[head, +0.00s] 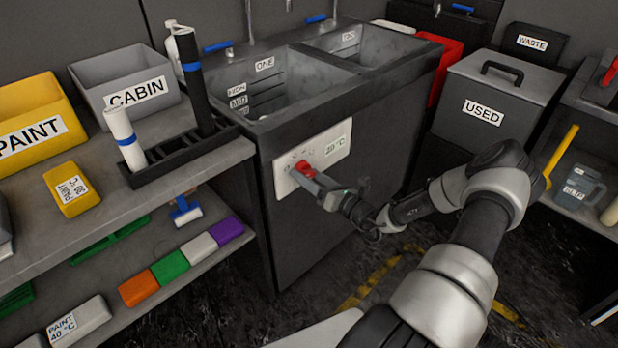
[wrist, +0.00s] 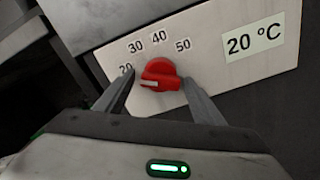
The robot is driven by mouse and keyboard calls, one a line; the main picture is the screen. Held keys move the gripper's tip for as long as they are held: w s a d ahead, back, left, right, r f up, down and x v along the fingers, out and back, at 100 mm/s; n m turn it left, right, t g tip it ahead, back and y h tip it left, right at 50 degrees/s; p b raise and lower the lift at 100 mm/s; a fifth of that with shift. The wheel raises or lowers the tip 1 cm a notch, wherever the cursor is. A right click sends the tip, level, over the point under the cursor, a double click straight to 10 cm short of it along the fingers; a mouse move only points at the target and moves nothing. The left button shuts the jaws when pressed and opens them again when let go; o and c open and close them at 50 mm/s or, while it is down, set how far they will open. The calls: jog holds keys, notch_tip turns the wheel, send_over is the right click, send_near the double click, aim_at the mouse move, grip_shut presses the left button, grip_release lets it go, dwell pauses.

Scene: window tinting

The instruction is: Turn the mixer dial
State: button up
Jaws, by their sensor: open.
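The mixer dial is a red knob (wrist: 160,75) on a white panel (wrist: 215,40) marked 20, 30, 40 and 50. Its pale pointer mark lies to the left, just below the 20. A label on the panel (head: 337,145) reads 20 °C. In the wrist view my gripper (wrist: 160,85) is open, with one finger on each side of the red knob. I cannot tell whether the fingers touch it. In the head view the knob (head: 305,169) shows at the tip of my gripper, which partly hides the panel.
The panel is on the front of a dark double sink (head: 290,85). A shelf bench (head: 215,150) with a black rack stands to the left. A grey USED bin (head: 465,135) stands to the right. The floor before the sink is clear around my arm.

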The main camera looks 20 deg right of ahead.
jog(key=shift+c, duration=0.5)
jog(key=c, duration=1)
jog(key=shift+r+m+p, duration=0.1)
jog(key=shift+m+p, duration=0.25)
jog(key=shift+m, duration=0.05)
jog(key=m+p, duration=0.1)
jog(key=m, duration=0.1)
jog(key=shift+m+p, duration=0.3)
jog(key=shift+p, duration=0.05)
jog(key=shift+a+m+p, duration=0.1)
jog(key=shift+m+p, duration=0.7)
jog(key=shift+m, duration=1.4)
jog(key=o, duration=1.1)
